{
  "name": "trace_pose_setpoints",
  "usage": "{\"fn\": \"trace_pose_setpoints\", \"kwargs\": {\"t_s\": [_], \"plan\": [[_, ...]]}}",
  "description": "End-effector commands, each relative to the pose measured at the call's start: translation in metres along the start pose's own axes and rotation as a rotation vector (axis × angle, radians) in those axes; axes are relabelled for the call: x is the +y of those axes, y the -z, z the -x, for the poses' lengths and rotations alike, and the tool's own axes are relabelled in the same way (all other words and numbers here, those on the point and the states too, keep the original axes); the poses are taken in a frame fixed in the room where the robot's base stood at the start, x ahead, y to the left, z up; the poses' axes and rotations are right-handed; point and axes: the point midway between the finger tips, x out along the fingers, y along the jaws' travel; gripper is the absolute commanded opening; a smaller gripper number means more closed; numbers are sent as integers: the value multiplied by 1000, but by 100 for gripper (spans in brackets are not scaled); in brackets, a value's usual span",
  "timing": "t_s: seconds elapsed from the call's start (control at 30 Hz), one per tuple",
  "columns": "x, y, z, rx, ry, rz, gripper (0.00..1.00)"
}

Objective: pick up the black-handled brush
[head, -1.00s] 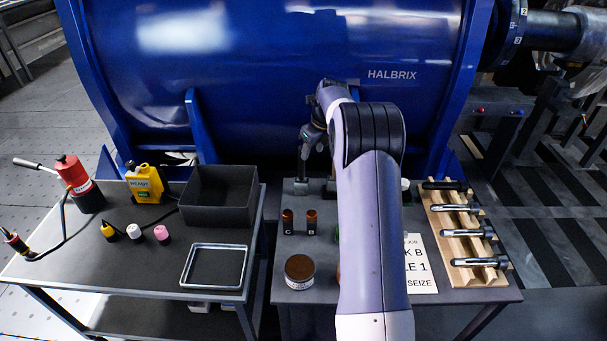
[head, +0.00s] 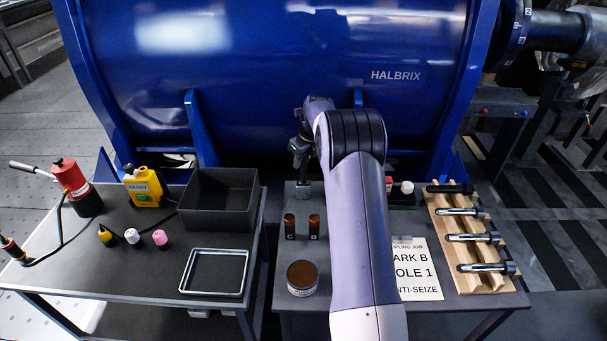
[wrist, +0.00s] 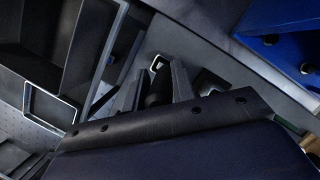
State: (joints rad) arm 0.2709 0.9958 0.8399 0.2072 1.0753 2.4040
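My gripper (head: 302,172) is at the back left of the right-hand table, pointing down, low over a small grey piece (head: 303,190). In the wrist view my gripper (wrist: 159,74) has its two fingers apart. A dark, rounded thing (wrist: 158,91) shows between them. It may be the black handle of the brush, but I cannot tell whether the fingers touch it. No bristles can be made out.
Two brown bottles (head: 301,226) and a round brown-topped tin (head: 302,278) stand in front of my gripper. A wooden rack (head: 447,252) holds several bolts at the right. A black bin (head: 220,200) stands on the left-hand table. The blue machine housing (head: 270,80) rises close behind.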

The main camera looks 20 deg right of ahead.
Motion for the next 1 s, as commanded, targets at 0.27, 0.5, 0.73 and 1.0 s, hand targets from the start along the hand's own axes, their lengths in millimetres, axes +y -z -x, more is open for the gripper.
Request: {"fn": "trace_pose_setpoints", "kwargs": {"t_s": [0.27,0.5,0.73,1.0], "plan": [[0,0,0,0,0,0,2],[0,0,1,-1,0,0,0],[-1,-8,24,-4,3,1,0],[-1,-24,75,-3,3,1,0]]}}
